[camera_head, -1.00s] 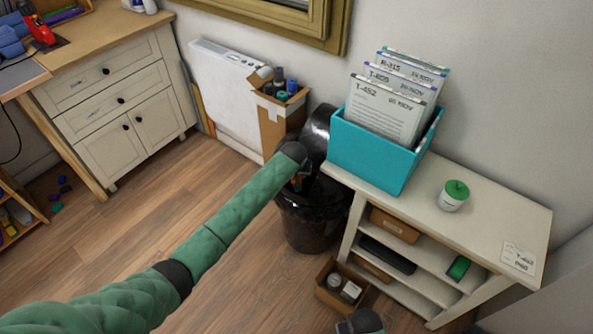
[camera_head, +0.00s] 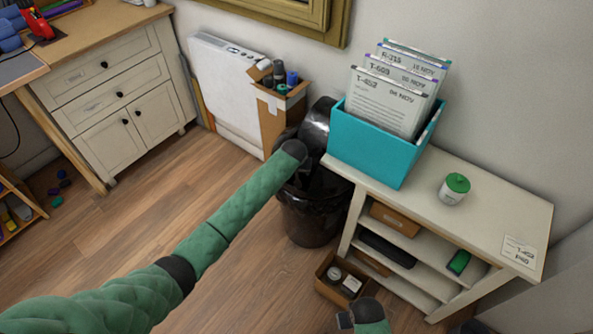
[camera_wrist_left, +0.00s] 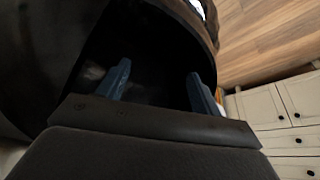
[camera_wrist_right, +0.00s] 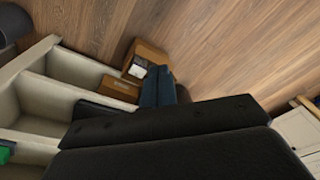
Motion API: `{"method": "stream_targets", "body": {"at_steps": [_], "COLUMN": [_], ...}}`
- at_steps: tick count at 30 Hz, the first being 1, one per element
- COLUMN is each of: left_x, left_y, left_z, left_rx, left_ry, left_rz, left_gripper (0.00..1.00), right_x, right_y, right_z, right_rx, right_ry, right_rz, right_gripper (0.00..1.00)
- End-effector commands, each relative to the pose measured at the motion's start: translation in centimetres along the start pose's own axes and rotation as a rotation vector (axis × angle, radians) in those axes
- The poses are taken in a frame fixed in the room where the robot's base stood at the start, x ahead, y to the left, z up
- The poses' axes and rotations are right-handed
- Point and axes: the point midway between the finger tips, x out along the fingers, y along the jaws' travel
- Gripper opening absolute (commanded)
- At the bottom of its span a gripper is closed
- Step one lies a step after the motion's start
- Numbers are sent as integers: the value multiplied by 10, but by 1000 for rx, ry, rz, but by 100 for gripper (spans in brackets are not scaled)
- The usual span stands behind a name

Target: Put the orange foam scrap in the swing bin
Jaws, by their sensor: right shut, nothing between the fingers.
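The black swing bin (camera_head: 312,222) stands between the cardboard box and the white shelf, with its dark lid (camera_head: 318,122) tipped up at the back. My left gripper (camera_head: 306,180) is at the bin's opening, mostly hidden by its own wrist and the dark interior. In the left wrist view its two blue fingers (camera_wrist_left: 160,88) are spread over the black opening with nothing seen between them. The orange foam scrap cannot be made out in any current view; the bin's inside is too dark. My right gripper (camera_head: 345,319) is shut and empty, low before the shelf; it also shows in the right wrist view (camera_wrist_right: 158,78).
A cardboard box with rolls (camera_head: 278,112) stands left of the bin. The white shelf (camera_head: 487,212) at right carries a teal file box (camera_head: 372,150) and a green-lidded jar (camera_head: 454,189). A small open carton (camera_head: 330,290) is on the floor.

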Motion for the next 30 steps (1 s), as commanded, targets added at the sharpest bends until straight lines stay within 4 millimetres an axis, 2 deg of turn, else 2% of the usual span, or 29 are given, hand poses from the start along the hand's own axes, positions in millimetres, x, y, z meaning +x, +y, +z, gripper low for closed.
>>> {"method": "stream_targets", "body": {"at_steps": [7,11,13,15,18,24,30], "left_x": [-3,-15,-26,-37,-52,-73,-78], "left_y": [0,0,0,0,0,0,0], "left_z": [0,0,0,0,1,0,0], "left_rx": [0,0,1,0,0,0,0], "left_ry": [0,1,2,2,2,1,-1], "left_rz": [0,1,1,2,2,1,0], "left_gripper": [65,65,65,65,65,65,65], "right_x": [1,-1,-9,-28,-39,-54,-58], "right_y": [0,0,0,-3,-4,-6,-6], "right_z": [0,0,-3,-9,-10,-12,-12], "right_rx": [0,0,-1,1,1,1,0], "right_ry": [-1,-4,-2,9,8,8,7], "right_rz": [0,0,-1,-4,-6,-8,-8], "right_gripper": [0,0,0,0,0,0,0]}}
